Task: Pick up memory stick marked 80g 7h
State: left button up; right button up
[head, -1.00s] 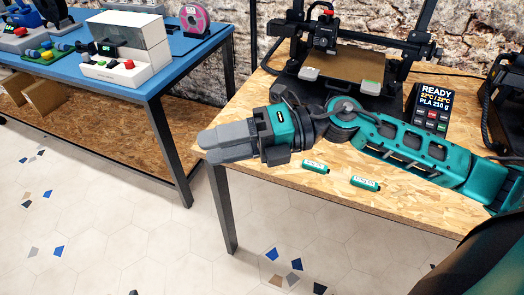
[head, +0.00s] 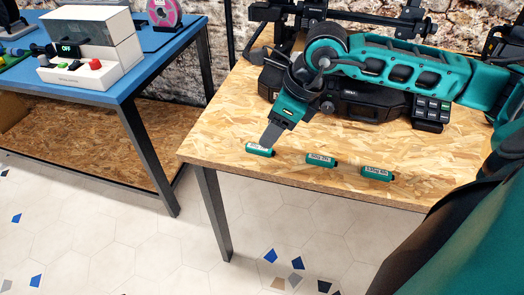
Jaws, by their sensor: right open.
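Three small teal memory sticks with white labels lie on the wooden table top near its front edge. They are the left stick (head: 263,151), the middle stick (head: 321,160) and the right stick (head: 377,173). Their labels are too small for me to tell surely which one reads 80g 7h. My right gripper (head: 270,140) is open, seen side-on, its grey fingers pointing down at the left stick. The fingertips overlap that stick's upper edge in the picture; I cannot tell whether they touch it. My left gripper is not in view.
A 3D printer (head: 341,14) stands at the back of the table, with a keypad box (head: 432,112) beside it, both partly hidden by my right arm. A blue table (head: 150,62) with a white button box (head: 80,72) stands at left.

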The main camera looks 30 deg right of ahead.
aim_at(262, 148)
jog(key=b+x, duration=0.1)
jog(key=x, duration=0.4)
jog(key=shift+f, duration=0.3)
jog(key=shift+c, duration=0.5)
grip_shut()
